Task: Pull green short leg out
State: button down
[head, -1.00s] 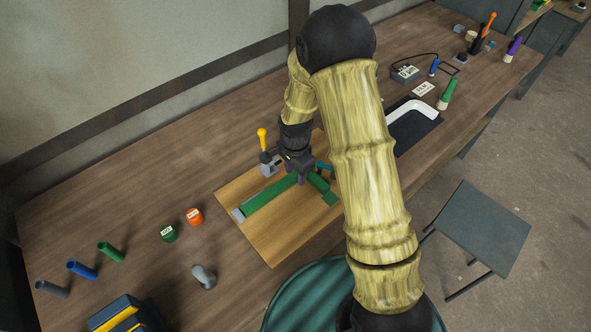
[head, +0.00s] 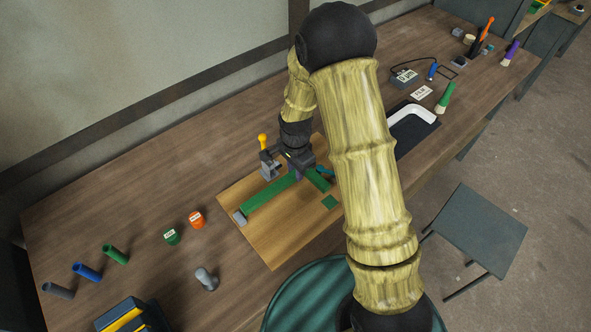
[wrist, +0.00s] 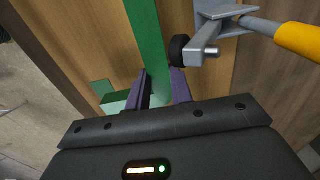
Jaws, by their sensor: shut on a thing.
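The green short leg (head: 317,181) is at the right end of the long green bar (head: 270,193) over the wooden board. My gripper (head: 296,174) is low at the corner where leg and bar meet, shut on the leg. In the wrist view my fingers (wrist: 163,80) stand either side of the end of the green bar (wrist: 147,35). The leg's light green end (wrist: 116,99) shows to the left of the fingers; its gripped part is hidden. A flat green square (head: 330,203) lies on the board, apart from the leg's end.
A grey block (head: 239,218) is at the bar's left end. Orange and green pots (head: 196,219) stand left of the wooden board (head: 275,250).

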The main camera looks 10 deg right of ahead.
jog(key=shift+r+p, duration=1.35)
jog(key=shift+r, duration=0.6)
